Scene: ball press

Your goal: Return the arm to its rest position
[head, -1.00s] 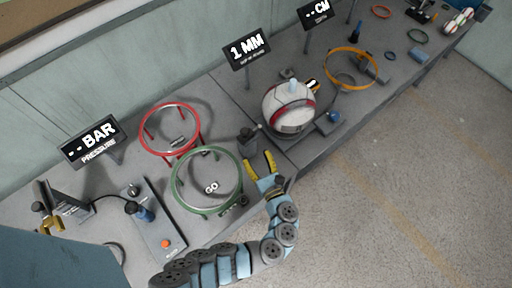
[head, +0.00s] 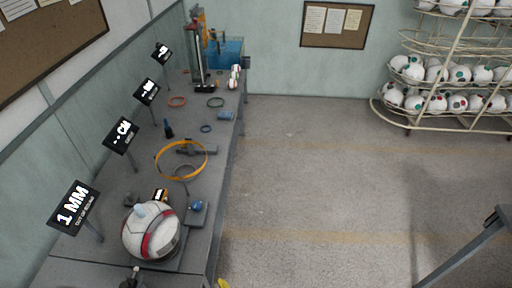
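Only a yellow fingertip of my gripper (head: 222,284) shows, at the bottom edge of the head view. It is beside the front edge of the grey bench (head: 222,160), below and to the right of the ball. The rest of my arm is out of frame, and I cannot tell whether the gripper is open or shut.
An orange ring stand (head: 181,160), a small blue-knobbed box (head: 197,211) and more signs line the bench. A blue bin (head: 226,52) is at the far end. A ball rack (head: 440,73) stands back right. The floor between is clear. A dark slanted bar (head: 465,252) is lower right.

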